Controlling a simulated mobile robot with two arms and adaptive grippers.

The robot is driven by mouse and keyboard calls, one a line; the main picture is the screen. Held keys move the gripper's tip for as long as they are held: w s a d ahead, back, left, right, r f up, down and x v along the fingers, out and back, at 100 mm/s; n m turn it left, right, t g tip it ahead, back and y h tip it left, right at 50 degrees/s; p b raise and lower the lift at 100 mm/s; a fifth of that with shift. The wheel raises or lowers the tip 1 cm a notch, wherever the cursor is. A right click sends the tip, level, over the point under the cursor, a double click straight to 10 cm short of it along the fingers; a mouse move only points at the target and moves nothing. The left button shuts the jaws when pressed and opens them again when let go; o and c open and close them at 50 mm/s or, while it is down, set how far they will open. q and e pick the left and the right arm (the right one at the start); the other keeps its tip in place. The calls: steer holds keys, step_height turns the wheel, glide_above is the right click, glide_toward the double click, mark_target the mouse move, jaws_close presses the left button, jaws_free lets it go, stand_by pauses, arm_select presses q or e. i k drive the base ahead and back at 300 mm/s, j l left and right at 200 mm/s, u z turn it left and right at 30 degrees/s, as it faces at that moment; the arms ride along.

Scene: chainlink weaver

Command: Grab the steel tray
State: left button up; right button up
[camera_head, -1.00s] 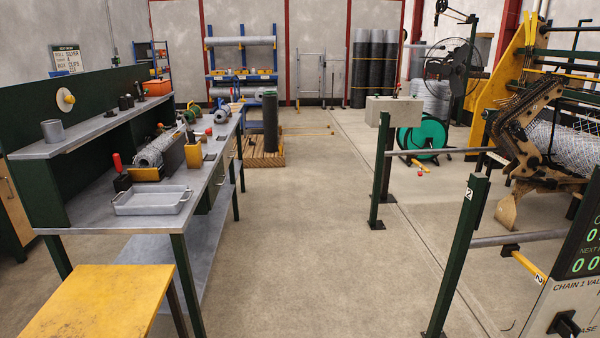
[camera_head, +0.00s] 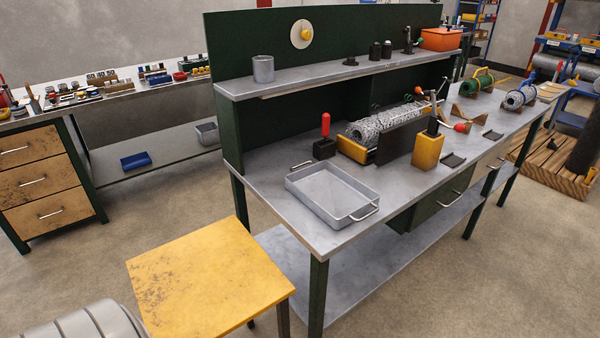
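The steel tray (camera_head: 332,194) is a shallow grey rectangular pan with a wire handle at each end. It sits on the near left end of the grey steel workbench (camera_head: 262,177), close to the front edge. It looks empty. Its near handle stands out toward the bench edge, and its far handle is by the back left. Neither of my grippers shows in the head view.
A yellow-topped stool (camera_head: 208,279) stands in front of the bench's left end. Behind the tray are a red-handled tool (camera_head: 325,138), a mesh roll (camera_head: 385,129) and a yellow tool holder (camera_head: 427,151). A drawer bench (camera_head: 52,175) stands left. Floor is open at lower right.

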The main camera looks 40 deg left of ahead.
mark_target(338, 198)
steer(key=i+l+u, duration=0.15)
steer(key=i+u, duration=0.15)
steer(key=u, duration=0.15)
steer(key=i+l+u, duration=0.25)
steer(key=u, duration=0.2)
steer(key=i+l+u, duration=0.25)
steer(key=u, duration=0.2)
steer(key=i+l+u, duration=0.15)
steer(key=l+u, duration=0.3)
steer(key=i+l+u, duration=0.1)
steer(key=l+u, duration=0.35)
